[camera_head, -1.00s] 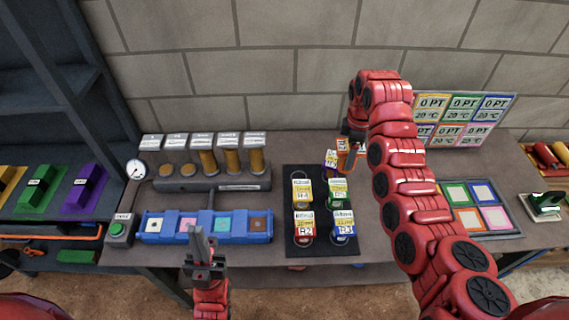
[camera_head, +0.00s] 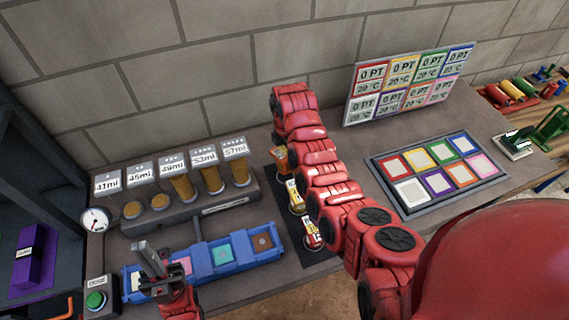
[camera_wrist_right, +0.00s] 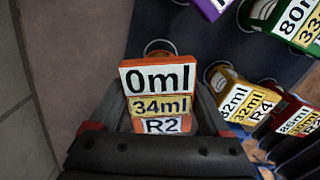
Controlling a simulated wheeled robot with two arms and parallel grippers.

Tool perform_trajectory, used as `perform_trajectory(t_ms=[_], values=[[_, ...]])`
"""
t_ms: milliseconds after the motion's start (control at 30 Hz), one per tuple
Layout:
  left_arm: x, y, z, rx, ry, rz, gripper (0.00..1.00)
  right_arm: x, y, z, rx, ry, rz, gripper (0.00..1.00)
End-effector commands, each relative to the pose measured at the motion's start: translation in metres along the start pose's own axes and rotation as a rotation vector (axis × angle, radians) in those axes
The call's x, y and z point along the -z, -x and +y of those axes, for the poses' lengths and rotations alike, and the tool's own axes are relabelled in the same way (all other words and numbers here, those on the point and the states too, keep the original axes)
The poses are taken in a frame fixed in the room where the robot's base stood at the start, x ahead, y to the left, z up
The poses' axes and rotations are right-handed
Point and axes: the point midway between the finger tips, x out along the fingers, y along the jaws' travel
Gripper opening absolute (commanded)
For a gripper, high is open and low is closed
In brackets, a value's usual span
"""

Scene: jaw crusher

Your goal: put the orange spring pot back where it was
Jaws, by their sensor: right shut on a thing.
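The orange spring pot (camera_wrist_right: 160,75) is between the fingers of my right gripper (camera_wrist_right: 158,125) in the right wrist view; its labels read 0ml, 34ml and R2. A pale ring shows just behind its top. In the head view the orange pot (camera_head: 281,158) is at the far left corner of the black mat (camera_head: 318,258), behind the yellow pot (camera_head: 296,196). My right arm covers the right gripper there and much of the mat. I cannot tell whether the pot touches the mat.
A red pot (camera_head: 312,233) stands in front of the yellow one. Purple (camera_wrist_right: 212,6) and green (camera_wrist_right: 285,18) pots are close by. The blue tray (camera_head: 225,253) and gauge row (camera_head: 200,205) are to the left. A pad board (camera_head: 437,172) lies to the right.

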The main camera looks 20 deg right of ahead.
Motion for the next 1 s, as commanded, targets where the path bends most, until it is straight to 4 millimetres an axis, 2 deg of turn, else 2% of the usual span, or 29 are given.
perform_trajectory(t_ms=[267, 400, 733, 767, 867, 1000], values=[[0.003, -0.016, -0.001, 0.000, 0.000, -0.001, 0.00, 0.000, -0.025, -0.001, 0.004, 0.000, 0.001, 0.09], [0.003, -0.018, -0.001, 0.000, 0.000, -0.001, 0.00, 0.001, -0.037, -0.001, 0.004, -0.001, 0.002, 0.09], [0.002, -0.015, -0.001, 0.000, 0.000, -0.001, 0.00, 0.000, -0.041, -0.001, 0.000, -0.001, 0.001, 0.09], [0.002, -0.015, -0.001, 0.000, 0.000, -0.001, 0.00, 0.000, -0.041, 0.000, 0.000, -0.001, 0.001, 0.83], [0.003, -0.015, -0.001, 0.000, 0.000, 0.000, 0.00, 0.000, -0.041, 0.000, 0.000, -0.001, 0.001, 1.00], [0.003, -0.015, -0.001, 0.000, 0.000, -0.001, 0.00, 0.000, -0.040, 0.000, 0.000, -0.001, 0.001, 1.00]])
